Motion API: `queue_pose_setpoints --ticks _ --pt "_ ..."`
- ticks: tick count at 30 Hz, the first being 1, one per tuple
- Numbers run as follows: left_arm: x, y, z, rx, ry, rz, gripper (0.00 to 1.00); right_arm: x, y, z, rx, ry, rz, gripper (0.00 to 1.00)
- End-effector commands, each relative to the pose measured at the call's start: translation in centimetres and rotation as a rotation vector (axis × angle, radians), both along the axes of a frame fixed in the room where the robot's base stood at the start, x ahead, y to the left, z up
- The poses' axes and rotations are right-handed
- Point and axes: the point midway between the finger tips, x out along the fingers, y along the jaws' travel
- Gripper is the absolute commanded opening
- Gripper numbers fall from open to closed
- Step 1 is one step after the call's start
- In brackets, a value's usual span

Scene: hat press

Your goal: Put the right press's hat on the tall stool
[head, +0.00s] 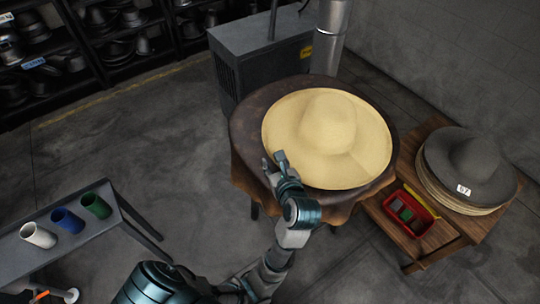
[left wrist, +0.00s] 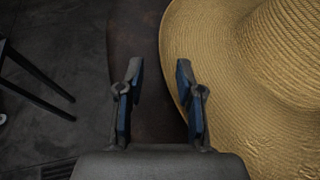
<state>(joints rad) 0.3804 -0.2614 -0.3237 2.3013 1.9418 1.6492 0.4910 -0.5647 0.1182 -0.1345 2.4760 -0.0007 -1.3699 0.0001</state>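A wide-brimmed straw hat (head: 328,124) lies crown up on a round, dark brown top (head: 247,116) with a ragged brown cover hanging below its edge. I cannot tell whether this round support is the tall stool or part of a press. My left gripper (head: 272,163) is at the left front edge of the brim. In the left wrist view its two fingers (left wrist: 158,85) stand apart with nothing gripped between them. The brim (left wrist: 215,70) lies to the right, partly behind the right finger. Contact cannot be told. My right gripper is not in view.
A wooden table (head: 432,253) at right holds stacked hats (head: 470,165) with a grey one on top, and a red box (head: 410,212). A grey cabinet (head: 260,55) and metal pipe (head: 331,35) stand behind. A bench (head: 75,245) with cups is at left. Floor between is clear.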

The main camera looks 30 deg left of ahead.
Motion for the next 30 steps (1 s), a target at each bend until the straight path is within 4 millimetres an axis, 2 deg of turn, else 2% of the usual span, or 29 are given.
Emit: queue_pose_setpoints --ticks 5,8,10,13,15,17,18,20,21,23,25,26,27,29,30 --pt "-1.2 -1.5 0.8 0.005 -0.002 0.0 0.36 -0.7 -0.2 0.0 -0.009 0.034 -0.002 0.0" --pt "-1.6 -0.8 1.5 0.073 -0.018 0.014 0.36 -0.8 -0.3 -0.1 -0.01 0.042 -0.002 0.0" --pt "-2.0 0.6 2.6 0.195 -0.045 0.032 0.36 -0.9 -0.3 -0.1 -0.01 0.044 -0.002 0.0" --pt "-3.0 2.6 5.8 0.516 -0.084 0.056 0.36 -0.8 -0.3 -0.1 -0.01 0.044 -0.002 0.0" --pt "-3.7 2.4 8.6 0.816 -0.09 0.043 0.36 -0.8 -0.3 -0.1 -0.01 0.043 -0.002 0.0" --pt "-4.1 0.9 10.4 1.086 -0.073 0.007 0.36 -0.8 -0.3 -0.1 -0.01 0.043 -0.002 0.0" --pt "-4.1 -0.8 11.1 1.266 -0.054 -0.03 0.36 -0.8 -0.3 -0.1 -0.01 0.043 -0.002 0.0" --pt "-3.9 -3.8 11.2 1.537 -0.009 -0.109 0.36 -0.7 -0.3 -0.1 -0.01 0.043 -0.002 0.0" --pt "-3.7 -6.1 10.4 1.714 0.03 -0.179 0.36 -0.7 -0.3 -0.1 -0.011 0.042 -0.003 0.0" --pt "-3.3 -9.6 8.0 1.973 0.1 -0.306 0.36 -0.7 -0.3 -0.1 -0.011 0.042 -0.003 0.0" --pt "-3.1 -13.0 3.4 2.255 0.197 -0.496 0.36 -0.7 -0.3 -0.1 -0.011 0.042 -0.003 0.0" --pt "-3.3 -14.1 1.0 2.367 0.241 -0.589 0.36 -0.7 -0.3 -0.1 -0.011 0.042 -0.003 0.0" --pt "-3.7 -15.2 -2.6 2.503 0.306 -0.726 0.36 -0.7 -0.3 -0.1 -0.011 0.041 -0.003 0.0" --pt "-5.0 -16.0 -8.5 2.686 0.409 -0.962 0.36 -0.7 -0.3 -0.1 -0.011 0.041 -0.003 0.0" --pt "-6.3 -15.8 -12.6 2.788 0.483 -1.141 0.36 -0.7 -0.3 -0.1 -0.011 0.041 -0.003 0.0"
